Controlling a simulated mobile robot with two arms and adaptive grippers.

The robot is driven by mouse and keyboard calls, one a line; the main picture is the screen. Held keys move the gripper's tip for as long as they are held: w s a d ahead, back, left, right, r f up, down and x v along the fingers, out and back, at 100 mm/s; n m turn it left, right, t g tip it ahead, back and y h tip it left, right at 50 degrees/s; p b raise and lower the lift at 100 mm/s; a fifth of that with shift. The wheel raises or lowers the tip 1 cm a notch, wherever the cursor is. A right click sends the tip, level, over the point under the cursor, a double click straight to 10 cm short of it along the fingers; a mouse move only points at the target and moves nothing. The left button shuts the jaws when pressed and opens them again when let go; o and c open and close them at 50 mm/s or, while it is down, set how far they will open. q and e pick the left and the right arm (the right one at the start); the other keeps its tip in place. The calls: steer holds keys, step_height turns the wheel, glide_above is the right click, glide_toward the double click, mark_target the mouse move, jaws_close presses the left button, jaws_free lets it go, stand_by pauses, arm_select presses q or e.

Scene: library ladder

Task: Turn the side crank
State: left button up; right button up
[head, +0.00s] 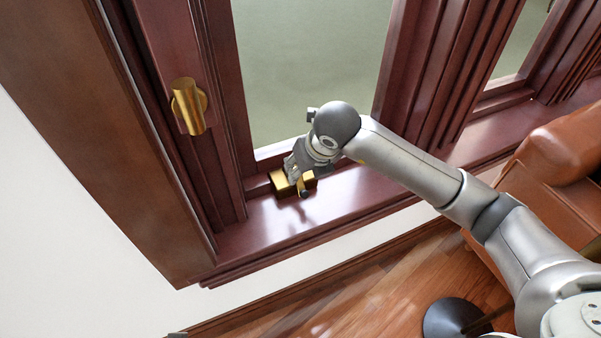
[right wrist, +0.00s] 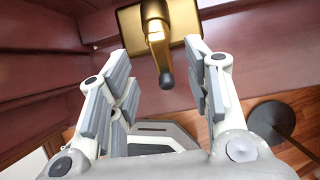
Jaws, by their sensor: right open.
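The side crank is a small brass box with a short brass arm (head: 303,184) ending in a dark knob, low on the reddish-brown window sill. In the right wrist view the crank arm (right wrist: 157,48) points down toward my palm, its dark knob (right wrist: 166,80) between the open fingers. My right gripper (head: 293,168) is at the crank, partly hidden behind its own wrist in the head view. In the right wrist view the right gripper (right wrist: 156,58) is open, with a finger on each side of the arm and visible gaps. My left gripper is not in view.
A brass handle (head: 188,106) is on the window frame at upper left. An orange-brown leather seat (head: 560,150) stands at right. A round dark base (head: 455,320) is on the wooden floor (head: 380,285). The sill (head: 350,195) right of the crank is clear.

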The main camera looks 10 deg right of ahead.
steer(key=v, duration=0.6)
steer(key=shift+s, duration=0.1)
stand_by(0.5)
